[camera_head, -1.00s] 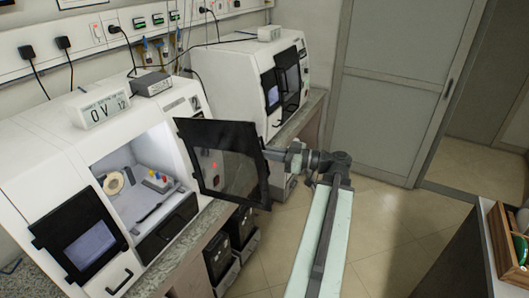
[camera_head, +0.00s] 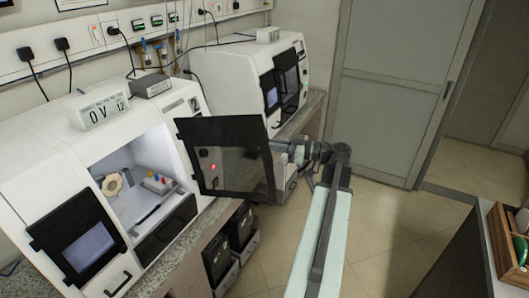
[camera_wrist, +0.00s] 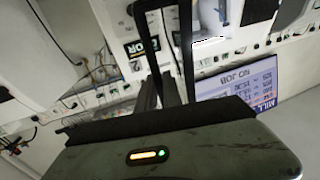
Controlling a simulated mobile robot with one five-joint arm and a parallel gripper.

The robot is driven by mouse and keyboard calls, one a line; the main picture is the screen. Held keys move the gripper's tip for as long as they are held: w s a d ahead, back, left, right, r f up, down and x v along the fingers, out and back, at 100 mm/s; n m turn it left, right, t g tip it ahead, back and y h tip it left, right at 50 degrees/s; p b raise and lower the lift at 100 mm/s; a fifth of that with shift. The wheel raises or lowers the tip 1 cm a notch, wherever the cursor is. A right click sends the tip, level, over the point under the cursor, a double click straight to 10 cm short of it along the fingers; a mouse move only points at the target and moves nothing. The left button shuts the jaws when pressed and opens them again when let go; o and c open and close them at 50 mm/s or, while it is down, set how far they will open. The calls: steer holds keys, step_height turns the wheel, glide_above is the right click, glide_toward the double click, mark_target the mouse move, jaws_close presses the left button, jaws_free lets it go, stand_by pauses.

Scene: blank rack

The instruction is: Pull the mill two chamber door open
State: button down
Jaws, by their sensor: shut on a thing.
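The dark, see-through chamber door (camera_head: 228,165) of the near white mill (camera_head: 75,150) stands swung out from its body. Its lit chamber (camera_head: 150,195) is open to view, with a tan round part and small coloured pieces inside. My gripper (camera_head: 280,148) is at the door's right edge, shut on the door handle. The handle itself is too small to make out in the head view. In the wrist view a black bar, apparently the handle (camera_wrist: 150,35), runs up from between my gripper's fingers (camera_wrist: 163,90).
A second white mill (camera_head: 235,85) stands behind on the same bench, its dark front shut. A grey door (camera_head: 390,90) is at the back. A wooden crate (camera_head: 499,250) sits at the right. The floor (camera_head: 385,235) between is clear.

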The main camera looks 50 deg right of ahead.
steer(key=w+d, duration=0.2)
steer(key=shift+d+f, duration=0.1)
steer(key=shift+d, duration=0.3)
steer(key=shift+s, duration=0.1)
steer(key=c, duration=1.8)
jaws_free()
steer(key=shift+o, duration=0.2)
steer(key=v, duration=0.7)
steer(key=shift+s, duration=0.35)
steer(key=shift+d, duration=0.1)
